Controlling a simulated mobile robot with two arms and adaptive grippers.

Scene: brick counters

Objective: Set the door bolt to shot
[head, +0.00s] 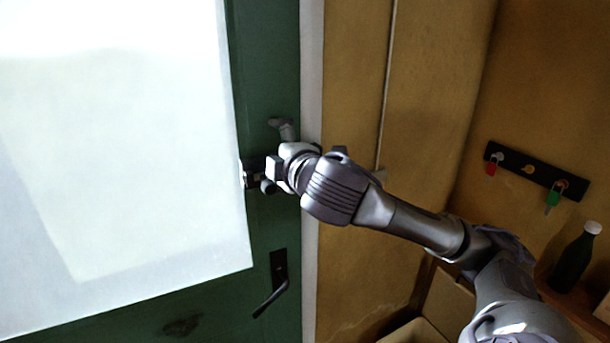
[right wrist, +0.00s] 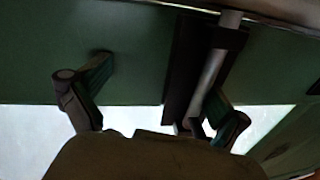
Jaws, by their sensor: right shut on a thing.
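The door bolt (head: 250,173) is a dark plate with a metal bar on the green door (head: 262,60), near the door's right edge. In the right wrist view the bolt's silver rod (right wrist: 208,75) runs along its black plate (right wrist: 181,65). My right gripper (head: 273,157) is at the bolt, shut on it. In the right wrist view one finger of my right gripper (right wrist: 160,80) is beside the rod, and the other stands out to the left. The exact contact is hidden, and I cannot tell how far the rod reaches. My left gripper is not in view.
A black door handle (head: 278,280) is below the bolt. A pale frame strip (head: 311,60) runs beside the door. A key rack (head: 535,170) with red and green tags hangs on the right wall. A dark bottle (head: 573,260) stands at the right.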

